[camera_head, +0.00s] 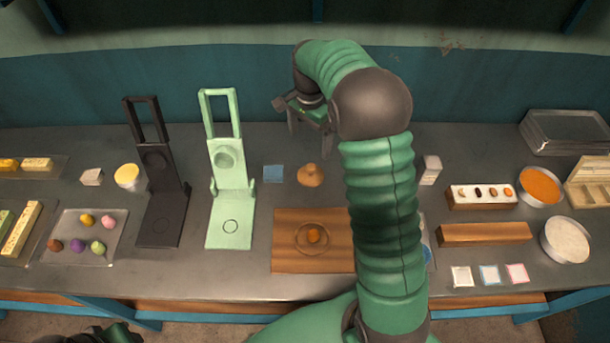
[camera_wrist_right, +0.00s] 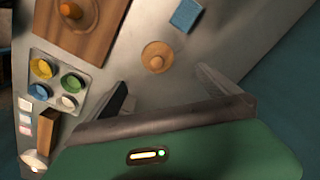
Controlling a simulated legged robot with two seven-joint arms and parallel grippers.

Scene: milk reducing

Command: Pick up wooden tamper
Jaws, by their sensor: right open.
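The wooden tamper (camera_head: 311,175), a round light-brown disc with a knob on top, stands upright on the grey counter behind the wooden board (camera_head: 284,258). In the right wrist view the tamper (camera_wrist_right: 157,57) shows from above, just beyond the fingers. My right gripper (camera_head: 309,137) is open and empty, behind and above the tamper and apart from it. In the right wrist view its two fingers (camera_wrist_right: 165,88) are spread, with the tamper ahead of the gap. Only a dark and green part of my left arm shows at the bottom left; its jaws cannot be made out.
A blue square (camera_head: 273,173) lies left of the tamper. A pale green press (camera_head: 230,205) and a dark press (camera_head: 160,215) stand further left. An orange-brown piece (camera_head: 313,236) sits on the board. My right arm hides part of the counter; a tray with colored cups (camera_wrist_right: 58,83) shows there.

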